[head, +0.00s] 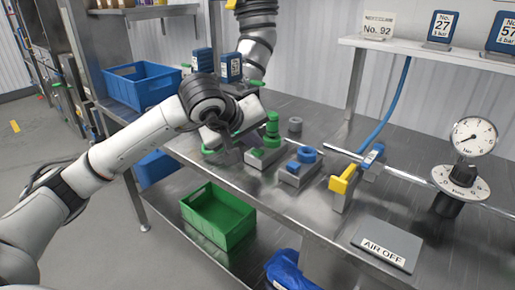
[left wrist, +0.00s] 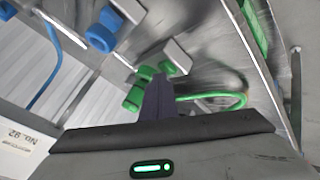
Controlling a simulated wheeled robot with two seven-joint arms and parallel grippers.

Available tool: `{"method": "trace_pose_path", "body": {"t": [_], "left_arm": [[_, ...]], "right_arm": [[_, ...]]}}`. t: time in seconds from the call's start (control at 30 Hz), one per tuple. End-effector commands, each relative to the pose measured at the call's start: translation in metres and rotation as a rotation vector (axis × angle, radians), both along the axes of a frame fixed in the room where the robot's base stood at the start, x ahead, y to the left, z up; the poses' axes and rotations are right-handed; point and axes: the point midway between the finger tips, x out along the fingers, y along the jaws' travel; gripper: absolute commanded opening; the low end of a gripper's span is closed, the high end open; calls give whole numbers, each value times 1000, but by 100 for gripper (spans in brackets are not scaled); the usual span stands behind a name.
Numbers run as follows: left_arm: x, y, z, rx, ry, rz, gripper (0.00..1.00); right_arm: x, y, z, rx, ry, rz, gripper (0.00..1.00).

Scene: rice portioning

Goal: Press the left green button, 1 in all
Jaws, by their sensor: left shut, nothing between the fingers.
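My left gripper (head: 250,142) is over the near left part of the steel bench, with its fingers pointing down at a grey block with green parts (head: 258,153). The fingers are shut and empty. In the left wrist view, the closed dark fingertips (left wrist: 160,80) are right by the green parts (left wrist: 146,73), partly covering them. I cannot tell whether they touch or press a green button. A taller stacked green fitting (head: 272,128) stands just behind; it also appears in the left wrist view (left wrist: 134,98). My right gripper is not in view.
A block with a blue knob (head: 306,155) and a yellow lever (head: 344,178) stand to the right. A gauge (head: 474,136) and an "AIR OFF" plate (head: 385,244) are farther right. A green hose (left wrist: 238,99) curves beside the fingers. A green crate (head: 220,212) sits below the bench.

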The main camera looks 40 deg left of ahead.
Motion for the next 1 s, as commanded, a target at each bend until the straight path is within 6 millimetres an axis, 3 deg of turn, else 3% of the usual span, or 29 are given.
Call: {"method": "trace_pose_path", "body": {"t": [0.3, 0.73, 1.0], "left_arm": [[0, 0, 16, -1, 2, -1, 0], [0, 0, 20, 0, 1, 0, 0], [0, 0, 46, 1, -1, 1, 0]], "right_arm": [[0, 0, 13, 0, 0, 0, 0], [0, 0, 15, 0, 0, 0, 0], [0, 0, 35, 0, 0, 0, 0]]}}
